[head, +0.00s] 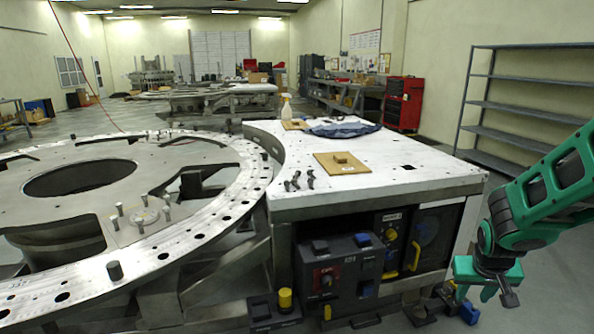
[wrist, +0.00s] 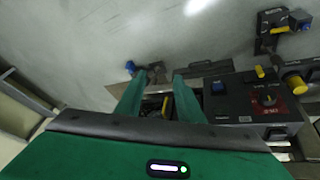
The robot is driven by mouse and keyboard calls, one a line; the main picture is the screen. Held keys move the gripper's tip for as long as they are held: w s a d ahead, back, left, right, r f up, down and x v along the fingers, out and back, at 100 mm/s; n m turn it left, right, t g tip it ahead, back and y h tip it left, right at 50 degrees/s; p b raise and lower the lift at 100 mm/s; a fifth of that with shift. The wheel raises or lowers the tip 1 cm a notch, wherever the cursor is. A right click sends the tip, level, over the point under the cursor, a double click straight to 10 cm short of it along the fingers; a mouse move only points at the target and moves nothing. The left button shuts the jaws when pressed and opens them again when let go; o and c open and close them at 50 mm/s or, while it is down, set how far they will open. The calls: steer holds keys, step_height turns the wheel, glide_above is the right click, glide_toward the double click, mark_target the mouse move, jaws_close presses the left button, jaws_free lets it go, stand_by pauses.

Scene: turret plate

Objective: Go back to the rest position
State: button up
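My arm reaches in from the right edge of the head view, and my gripper (head: 497,294) hangs low at the right, in front of the right end of the white-topped bench (head: 430,172). In the wrist view my gripper (wrist: 159,78) shows two green fingers standing apart. I see nothing held between them; the yellow and dark items seen through the gap appear to lie beyond the fingertips. The fingers are small and partly hidden in the head view.
A large round metal turret plate (head: 85,150) fills the left. The bench carries a wooden board (head: 342,168) and a blue cloth (head: 343,130). Dark equipment boxes (head: 338,272) stand below it. Grey shelves (head: 520,107) stand at the back right, with open floor before them.

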steer(key=s+a+r+m+g+y, duration=0.1)
steer(key=s+r, duration=0.3)
steer(key=s, duration=0.8)
steer(key=s+a+r+m+g+y, duration=0.1)
steer(key=s+r, duration=0.4)
steer(key=s, duration=0.8)
steer(key=shift+s+a+r+m+g+y, duration=0.15)
steer(key=shift+m+g+y, duration=0.45)
steer(key=shift+g, duration=0.4)
steer(key=shift+w+f, duration=0.25)
steer(key=shift+w, duration=0.35)
